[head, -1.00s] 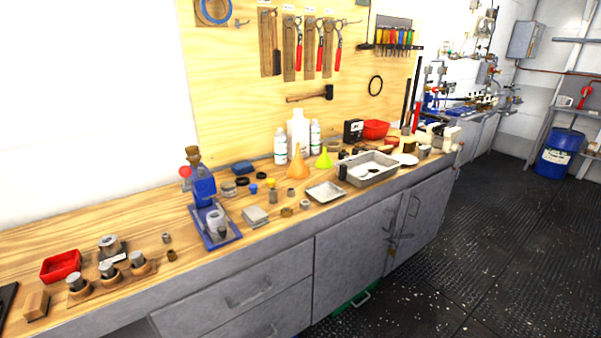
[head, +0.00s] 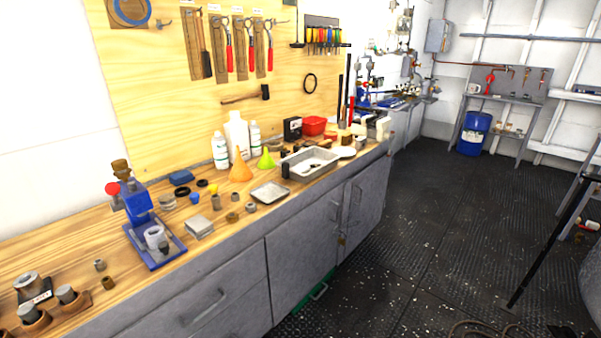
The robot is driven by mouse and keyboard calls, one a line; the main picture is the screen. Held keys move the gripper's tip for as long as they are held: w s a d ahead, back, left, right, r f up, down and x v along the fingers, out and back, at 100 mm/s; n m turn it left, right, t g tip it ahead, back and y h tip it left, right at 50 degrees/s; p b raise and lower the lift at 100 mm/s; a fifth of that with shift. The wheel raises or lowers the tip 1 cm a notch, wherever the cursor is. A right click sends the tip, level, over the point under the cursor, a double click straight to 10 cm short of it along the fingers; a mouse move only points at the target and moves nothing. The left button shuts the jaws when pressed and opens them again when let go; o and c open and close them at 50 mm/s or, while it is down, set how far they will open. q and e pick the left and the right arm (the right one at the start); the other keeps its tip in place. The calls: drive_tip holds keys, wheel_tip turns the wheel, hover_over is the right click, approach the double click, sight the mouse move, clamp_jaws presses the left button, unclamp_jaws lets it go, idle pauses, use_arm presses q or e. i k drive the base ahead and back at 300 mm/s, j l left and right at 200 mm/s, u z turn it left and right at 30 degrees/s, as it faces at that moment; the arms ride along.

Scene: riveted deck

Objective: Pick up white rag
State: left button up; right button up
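I cannot make out a white rag with certainty. A small flat white item (head: 346,152) lies on the wooden workbench (head: 75,240), just right of the grey metal basin (head: 309,161); it is too small to tell what it is. A pale grey square stack (head: 199,228) lies on the bench right of the blue press (head: 140,209). Neither of my grippers is in view.
White bottles (head: 236,136), an orange funnel (head: 241,168), a shallow metal tray (head: 269,192) and small parts crowd the bench. Dark deck floor (head: 400,240) is open to the right. A black slanted leg (head: 545,245) stands at the right edge.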

sight(302, 168)
drive_tip(key=i+l+u, duration=0.2)
drive_tip(key=i+l, duration=0.2)
drive_tip(key=i+l+u, duration=0.2)
drive_tip(key=i+l, duration=0.2)
drive_tip(key=i+l+u, duration=0.2)
drive_tip(key=i+l, duration=0.15)
drive_tip(key=l, duration=0.15)
drive_tip(key=i+l+u, duration=0.2)
drive_tip(key=l, duration=0.35)
drive_tip(key=i, duration=0.1)
